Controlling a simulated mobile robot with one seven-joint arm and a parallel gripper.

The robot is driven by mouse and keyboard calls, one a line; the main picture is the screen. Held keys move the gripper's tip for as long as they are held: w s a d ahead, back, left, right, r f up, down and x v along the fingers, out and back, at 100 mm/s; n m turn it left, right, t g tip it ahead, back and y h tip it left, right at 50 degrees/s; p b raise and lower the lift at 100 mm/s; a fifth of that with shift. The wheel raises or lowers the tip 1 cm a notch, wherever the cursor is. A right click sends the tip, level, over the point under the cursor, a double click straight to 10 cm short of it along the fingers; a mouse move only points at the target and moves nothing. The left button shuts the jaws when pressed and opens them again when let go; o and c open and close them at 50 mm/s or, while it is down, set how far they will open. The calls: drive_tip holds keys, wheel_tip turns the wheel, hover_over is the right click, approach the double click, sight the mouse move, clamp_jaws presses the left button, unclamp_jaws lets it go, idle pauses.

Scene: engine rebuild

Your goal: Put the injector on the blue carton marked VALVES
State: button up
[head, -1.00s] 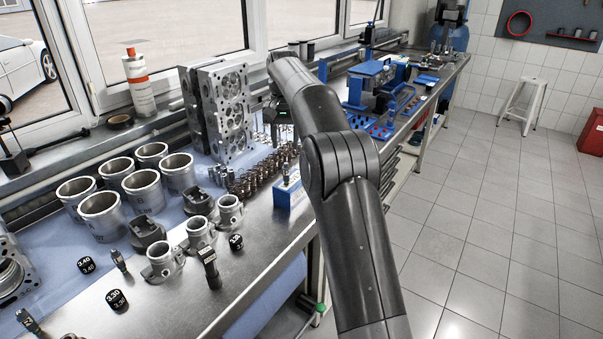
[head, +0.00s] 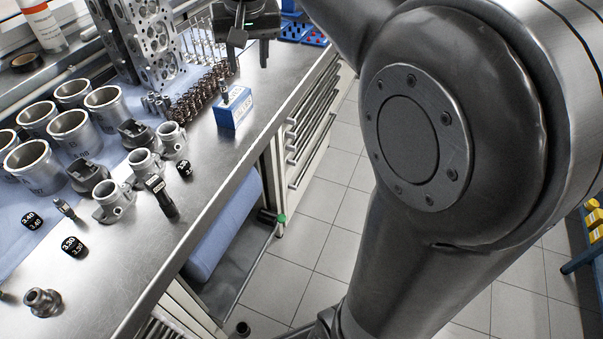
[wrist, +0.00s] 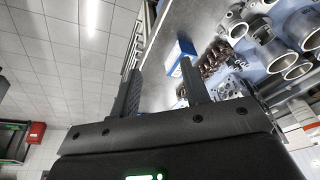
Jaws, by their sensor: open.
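The blue carton (head: 235,112) sits near the front edge of the steel bench, with white lettering on its side. In the wrist view the carton (wrist: 181,52) shows beside the right finger of my gripper (wrist: 161,68). The injector is not clear there.
Brown springs (head: 190,105) and a cylinder head (head: 150,40) stand behind the carton. The bench front (head: 200,215) is mostly bare. A blue roll (head: 222,238) lies below.

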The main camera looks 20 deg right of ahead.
drive_tip(key=s+f+t, duration=0.1)
drive_tip(key=s+f, duration=0.2)
drive_tip(key=s, duration=0.4)
drive_tip(key=s+d+f+n, duration=0.1)
drive_tip(key=s+f, duration=0.3)
drive_tip(key=s, duration=0.4)
drive_tip(key=s+f+t, duration=0.1)
drive_tip(key=s+f, duration=0.3)
drive_tip(key=s, duration=0.3)
drive_tip(key=shift+s+d+t, duration=0.25)
drive_tip(key=shift+d+t, duration=0.05)
drive_tip(key=shift+d, duration=0.05)
